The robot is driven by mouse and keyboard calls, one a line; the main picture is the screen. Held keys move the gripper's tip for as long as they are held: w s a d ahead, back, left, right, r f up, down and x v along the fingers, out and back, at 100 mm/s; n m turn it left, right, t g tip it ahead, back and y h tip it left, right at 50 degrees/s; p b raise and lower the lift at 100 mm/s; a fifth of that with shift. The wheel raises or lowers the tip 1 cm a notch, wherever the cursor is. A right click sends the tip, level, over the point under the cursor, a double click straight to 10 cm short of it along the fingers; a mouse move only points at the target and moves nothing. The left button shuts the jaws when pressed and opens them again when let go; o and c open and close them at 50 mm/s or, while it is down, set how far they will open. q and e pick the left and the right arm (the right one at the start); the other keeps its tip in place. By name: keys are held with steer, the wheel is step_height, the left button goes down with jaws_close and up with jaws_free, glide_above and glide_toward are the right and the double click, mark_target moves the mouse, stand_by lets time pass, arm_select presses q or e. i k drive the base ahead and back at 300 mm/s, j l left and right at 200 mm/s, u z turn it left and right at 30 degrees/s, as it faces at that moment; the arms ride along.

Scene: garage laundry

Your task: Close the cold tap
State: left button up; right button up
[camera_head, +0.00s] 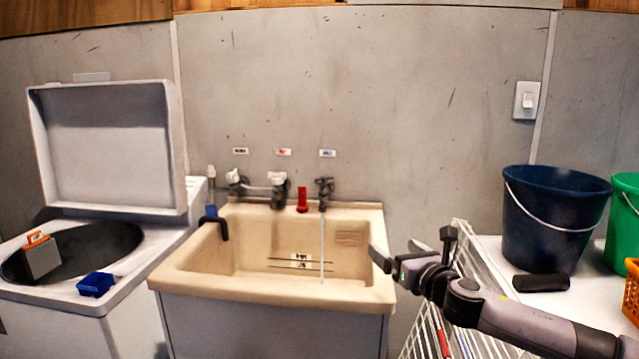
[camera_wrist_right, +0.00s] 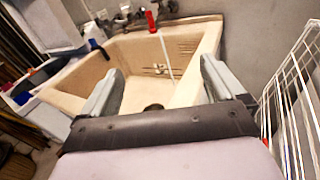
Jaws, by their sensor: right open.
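The cold tap (camera_head: 324,188) is a dark tap on the wall at the right end of the tap row, under a label with blue marking (camera_head: 327,153). A thin stream of water (camera_head: 322,245) runs from it into the beige sink (camera_head: 172,274); the stream also shows in the right wrist view (camera_wrist_right: 165,52). My right gripper (camera_head: 396,250) is open and empty, near the sink's right front corner, lower than the tap and apart from it. In the right wrist view its two fingers (camera_wrist_right: 158,85) point toward the sink. My left gripper is out of view.
A red object (camera_head: 302,200) stands on the sink's back ledge beside the cold tap. Other taps (camera_head: 278,190) are left of it. A white wire rack (camera_head: 461,285) and a blue bucket (camera_head: 545,225) are at right. An open-lidded washer (camera_head: 105,150) is at left.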

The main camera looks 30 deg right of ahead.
mark_target(323, 181)
steer(key=i+l, duration=0.2)
steer(key=i, duration=0.35)
steer(key=i+l, duration=0.2)
steer(key=i, duration=0.4)
